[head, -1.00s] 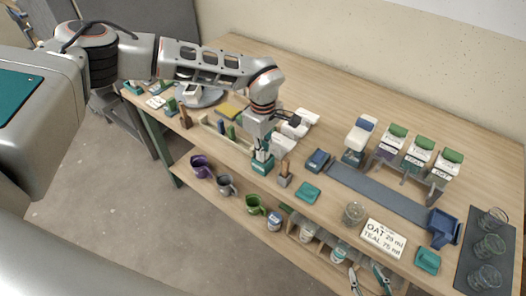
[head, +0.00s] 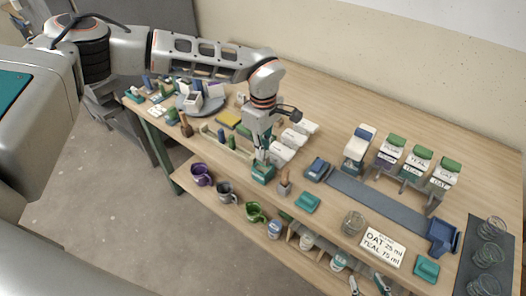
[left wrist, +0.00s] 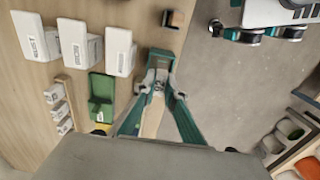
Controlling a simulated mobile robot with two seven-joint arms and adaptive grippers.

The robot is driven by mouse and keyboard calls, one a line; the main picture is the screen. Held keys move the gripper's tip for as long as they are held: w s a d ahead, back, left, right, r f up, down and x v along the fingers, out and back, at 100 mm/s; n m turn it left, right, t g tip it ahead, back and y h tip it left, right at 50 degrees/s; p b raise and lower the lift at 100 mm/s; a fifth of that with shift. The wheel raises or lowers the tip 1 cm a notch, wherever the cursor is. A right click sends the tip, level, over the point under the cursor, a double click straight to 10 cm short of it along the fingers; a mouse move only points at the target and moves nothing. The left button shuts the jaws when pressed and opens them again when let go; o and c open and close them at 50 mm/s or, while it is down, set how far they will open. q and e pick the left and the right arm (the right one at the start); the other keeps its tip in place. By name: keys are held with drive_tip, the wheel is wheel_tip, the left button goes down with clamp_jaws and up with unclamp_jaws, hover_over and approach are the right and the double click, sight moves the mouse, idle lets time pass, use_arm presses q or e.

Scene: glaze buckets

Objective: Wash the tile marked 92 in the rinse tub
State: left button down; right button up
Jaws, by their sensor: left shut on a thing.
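My left gripper (head: 262,157) points down at the teal rinse tub (head: 264,175) near the table's front edge. In the left wrist view its teal fingers (left wrist: 158,95) are shut on a narrow beige piece (left wrist: 151,119), seen edge-on. I cannot read any number on it, so I cannot tell whether it is the tile marked 92. The tub's teal rim (left wrist: 160,55) shows just past the fingertips. I cannot tell whether the piece is inside the tub. My right gripper (head: 368,286) shows only its spread fingertips at the bottom edge of the head view, apparently empty.
White lettered buckets (head: 292,139) stand behind the tub. A brush pot (head: 284,188) and a teal sponge-like block (head: 307,203) are to its right. A wooden rack (head: 227,146) with upright tiles and a yellow block (head: 228,118) are to the left. Mugs stand on the lower shelf (head: 240,202).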

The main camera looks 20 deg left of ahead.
use_arm(q)
drive_tip(key=shift+r, duration=0.1)
idle(0.6)
drive_tip(key=shift+r, duration=1.4)
